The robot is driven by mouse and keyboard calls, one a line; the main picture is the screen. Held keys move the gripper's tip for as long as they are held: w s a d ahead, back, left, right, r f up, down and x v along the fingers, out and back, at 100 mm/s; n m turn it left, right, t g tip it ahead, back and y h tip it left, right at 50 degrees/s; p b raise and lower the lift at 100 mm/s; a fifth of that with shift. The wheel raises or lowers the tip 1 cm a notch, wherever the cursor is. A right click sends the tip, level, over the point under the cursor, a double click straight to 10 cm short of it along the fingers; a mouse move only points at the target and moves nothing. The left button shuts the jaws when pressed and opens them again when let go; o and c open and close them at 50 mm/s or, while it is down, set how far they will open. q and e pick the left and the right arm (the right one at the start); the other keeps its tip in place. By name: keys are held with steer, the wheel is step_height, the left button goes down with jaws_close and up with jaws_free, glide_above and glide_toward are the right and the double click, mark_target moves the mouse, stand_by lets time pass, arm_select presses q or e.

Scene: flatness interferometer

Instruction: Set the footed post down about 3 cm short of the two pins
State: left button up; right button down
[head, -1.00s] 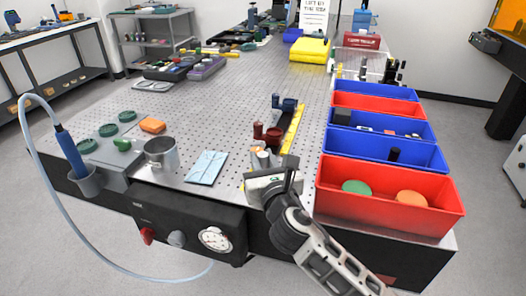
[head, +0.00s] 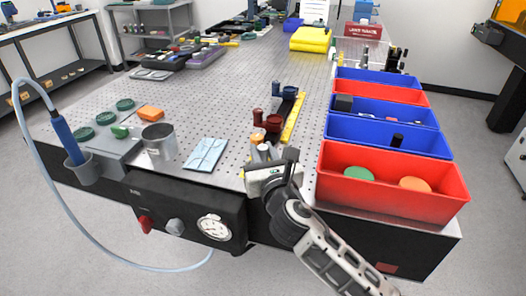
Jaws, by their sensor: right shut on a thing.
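My right gripper (head: 268,166) is at the front edge of the perforated table, left of the front red bin. It is shut, and its own body hides most of what it holds. Short pale upright cylinders (head: 263,153) show just beyond the jaws; I cannot tell which is the footed post and which, if any, are pins. Whether the held thing touches the table is also hidden. Beyond them stand a dark red piece (head: 273,124) and a dark blue piece (head: 289,92), beside a yellow ruler (head: 293,118). My left gripper is not in view.
A red bin (head: 335,190) and further blue and red bins line the right side. The table's middle left is clear.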

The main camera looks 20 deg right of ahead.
steer(key=shift+f, duration=0.25)
steer(key=c, duration=1.2)
jaws_free()
steer(key=shift+o, duration=0.2)
steer(key=s+b, duration=0.2)
steer(key=s, duration=1.4)
steer(key=s+f+m+g+y, duration=0.2)
steer(key=s+f+m+g, duration=0.2)
steer(key=f+m, duration=0.7)
steer(key=s+f+m+g+y, duration=0.2)
steer(key=f+m, duration=1)
steer(key=m, duration=1)
steer(key=s+a+g, duration=0.1)
steer(key=s, duration=0.1)
steer(key=shift+s+g, duration=0.4)
